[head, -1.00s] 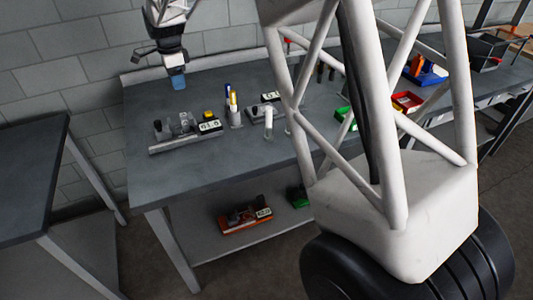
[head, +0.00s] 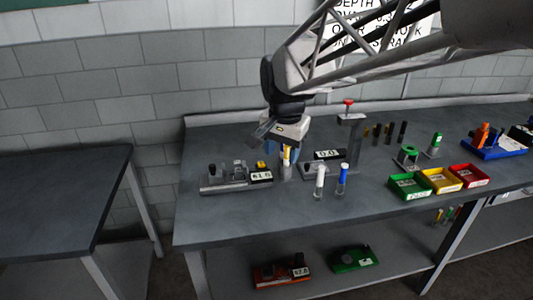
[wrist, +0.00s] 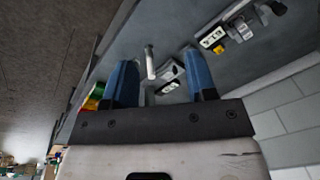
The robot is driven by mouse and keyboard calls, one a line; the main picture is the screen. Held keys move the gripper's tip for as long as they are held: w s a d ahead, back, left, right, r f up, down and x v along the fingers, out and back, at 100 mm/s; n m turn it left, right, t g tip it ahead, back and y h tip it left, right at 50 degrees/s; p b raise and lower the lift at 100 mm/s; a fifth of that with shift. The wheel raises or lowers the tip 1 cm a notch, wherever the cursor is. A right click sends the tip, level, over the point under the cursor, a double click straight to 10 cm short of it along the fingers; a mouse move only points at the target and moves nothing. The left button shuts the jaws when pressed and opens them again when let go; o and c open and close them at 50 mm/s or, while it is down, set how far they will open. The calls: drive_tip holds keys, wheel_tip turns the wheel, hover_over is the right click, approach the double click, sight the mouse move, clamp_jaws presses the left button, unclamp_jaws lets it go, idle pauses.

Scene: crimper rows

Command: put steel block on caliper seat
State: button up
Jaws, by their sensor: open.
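A grey rail fixture (head: 222,188) with a numbered display (head: 260,176) and a yellow button stands at the left of the bench. It looks like the caliper, but its seat is not clear. Small grey metal pieces (head: 238,171) stand on it; I cannot tell whether one is the steel block. The fixture also shows at the upper right of the wrist view (wrist: 235,27). My gripper (head: 284,152) is above the bench, right of the fixture. In the wrist view its blue fingers (wrist: 161,82) are apart, with nothing seen held between them.
A gauge stand (head: 354,140) with a display (head: 328,155) is behind a white-topped cylinder (head: 320,180) and a blue-topped one (head: 342,178). Green (head: 409,188), yellow (head: 440,181) and red (head: 470,176) bins stand right. The bench front is clear.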

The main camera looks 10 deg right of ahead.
drive_tip(key=s+d+f+n, duration=0.1)
drive_tip(key=s+f+n, duration=0.1)
drive_tip(key=s, duration=0.8)
drive_tip(key=s+d+f+n+t, duration=0.1)
drive_tip(key=s+n, duration=0.4)
drive_tip(key=s, duration=0.6)
drive_tip(key=shift+d+f+n, duration=0.3)
drive_tip(key=shift+d+f, duration=0.25)
drive_tip(key=shift+f, duration=0.4)
drive_tip(key=shift+w, duration=0.1)
drive_tip(key=shift+c, duration=0.3)
